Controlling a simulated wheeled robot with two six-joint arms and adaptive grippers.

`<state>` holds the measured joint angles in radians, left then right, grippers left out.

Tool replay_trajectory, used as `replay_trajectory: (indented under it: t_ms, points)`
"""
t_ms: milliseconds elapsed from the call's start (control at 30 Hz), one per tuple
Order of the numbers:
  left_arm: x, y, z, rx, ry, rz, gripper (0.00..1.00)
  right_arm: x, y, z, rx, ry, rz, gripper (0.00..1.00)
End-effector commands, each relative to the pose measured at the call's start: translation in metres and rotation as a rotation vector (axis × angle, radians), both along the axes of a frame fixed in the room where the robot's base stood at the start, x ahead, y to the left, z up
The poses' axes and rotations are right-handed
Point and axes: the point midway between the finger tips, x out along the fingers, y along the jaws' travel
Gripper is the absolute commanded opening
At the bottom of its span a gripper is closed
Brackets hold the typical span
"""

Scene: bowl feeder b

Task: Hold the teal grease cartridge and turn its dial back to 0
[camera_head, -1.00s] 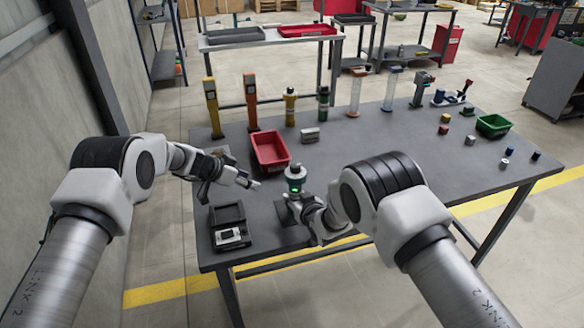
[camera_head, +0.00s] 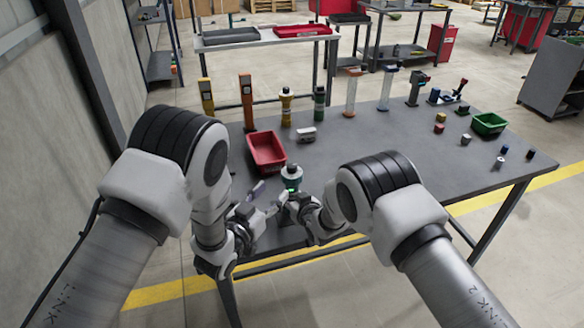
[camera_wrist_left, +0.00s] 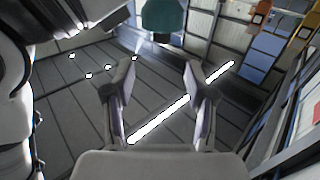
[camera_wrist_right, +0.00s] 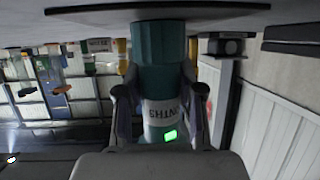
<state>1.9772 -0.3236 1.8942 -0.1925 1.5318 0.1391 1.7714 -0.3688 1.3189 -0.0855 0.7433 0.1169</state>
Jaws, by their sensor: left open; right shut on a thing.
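The teal grease cartridge (camera_head: 291,184) stands near the table's front edge, with a pale top in the head view. My right gripper (camera_wrist_right: 160,98) is shut on its body from the front. The right wrist view shows the teal cartridge (camera_wrist_right: 158,55) with a white label and a lit green display. My left gripper (camera_head: 272,204) is open and empty just left of the cartridge. In the left wrist view the teal part (camera_wrist_left: 163,15) shows at the top edge, beyond the open left fingers (camera_wrist_left: 159,75). The dial's reading is too small to tell.
A red bin (camera_head: 267,152) stands just behind and left of the cartridge. Upright tools and bottles line the table's back edge. A green bin (camera_head: 489,124) and small parts stand at the right. The table's middle right (camera_head: 390,160) is clear.

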Motion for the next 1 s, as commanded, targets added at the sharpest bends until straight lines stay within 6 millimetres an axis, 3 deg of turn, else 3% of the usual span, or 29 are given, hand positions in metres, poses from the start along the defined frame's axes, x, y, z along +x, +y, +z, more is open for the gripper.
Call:
replay_trajectory:
  t_ms: [500, 867, 1000]
  points:
    - [0.093, -0.048, 0.0, 0.0, -0.004, 0.004, 0.56, -0.001, 0.0, -0.002, -0.002, 0.005, 0.0, 0.0]
    - [0.103, -0.053, 0.0, 0.003, -0.001, 0.004, 0.56, -0.001, 0.0, -0.002, -0.002, 0.005, 0.0, 0.0]
    - [0.103, -0.053, 0.0, 0.003, -0.001, 0.004, 0.06, -0.001, 0.0, -0.002, -0.001, 0.004, 0.0, 0.0]
